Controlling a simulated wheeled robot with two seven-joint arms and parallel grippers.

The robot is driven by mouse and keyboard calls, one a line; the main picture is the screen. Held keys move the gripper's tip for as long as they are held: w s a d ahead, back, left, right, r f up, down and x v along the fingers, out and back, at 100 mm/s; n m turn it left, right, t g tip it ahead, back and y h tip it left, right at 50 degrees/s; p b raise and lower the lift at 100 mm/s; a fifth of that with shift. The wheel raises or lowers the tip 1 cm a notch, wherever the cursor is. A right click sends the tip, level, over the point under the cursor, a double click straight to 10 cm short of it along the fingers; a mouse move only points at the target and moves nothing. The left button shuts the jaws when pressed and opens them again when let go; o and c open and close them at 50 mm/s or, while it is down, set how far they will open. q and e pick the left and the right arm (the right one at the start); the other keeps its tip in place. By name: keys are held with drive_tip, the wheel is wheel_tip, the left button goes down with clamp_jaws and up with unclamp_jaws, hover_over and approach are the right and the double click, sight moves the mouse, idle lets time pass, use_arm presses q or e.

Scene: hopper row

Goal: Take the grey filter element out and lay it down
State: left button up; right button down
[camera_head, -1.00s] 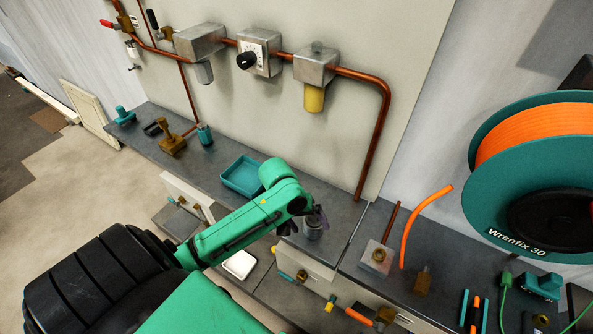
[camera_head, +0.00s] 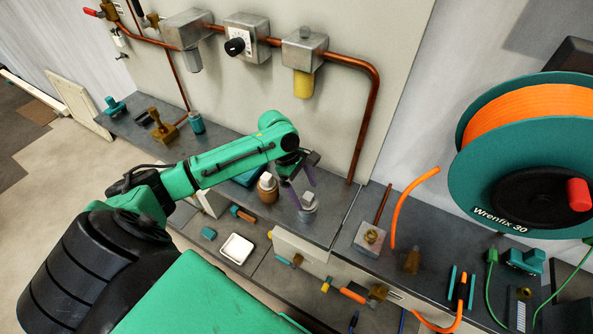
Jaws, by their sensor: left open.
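A grey cup (camera_head: 307,214) stands upright on the dark bench, right of centre in the head view. A light grey piece (camera_head: 309,198), which looks like the filter element, sticks up from its top; how deep it sits is hidden. My left gripper (camera_head: 302,194) is just above and beside the cup, pointing down. Its purple fingers are apart with nothing seen held between them. Whether a finger touches the grey piece I cannot tell. My right gripper is not in view.
A brown jar (camera_head: 267,191) stands close left of the cup. A teal tray (camera_head: 249,177) is mostly hidden behind my left arm. A white dish (camera_head: 237,249) lies on the lower shelf. A block with a brass fitting (camera_head: 371,240) stands to the right.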

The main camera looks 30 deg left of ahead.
sight(306, 194)
use_arm(q)
drive_tip(key=shift+x, duration=1.6)
drive_tip(key=shift+r, duration=0.1)
clamp_jaws()
drive_tip(key=shift+r+p, duration=0.6)
drive_tip(key=shift+p, duration=0.4)
drive_tip(key=shift+r+p, duration=0.9)
drive_tip(key=shift+p, duration=0.7)
wheel_tip(306, 194, up, 3)
drive_tip(key=p, duration=0.3)
drive_tip(key=shift+r+p, duration=0.15)
drive_tip(key=shift+p, duration=0.15)
drive_tip(key=shift+r, duration=1.2)
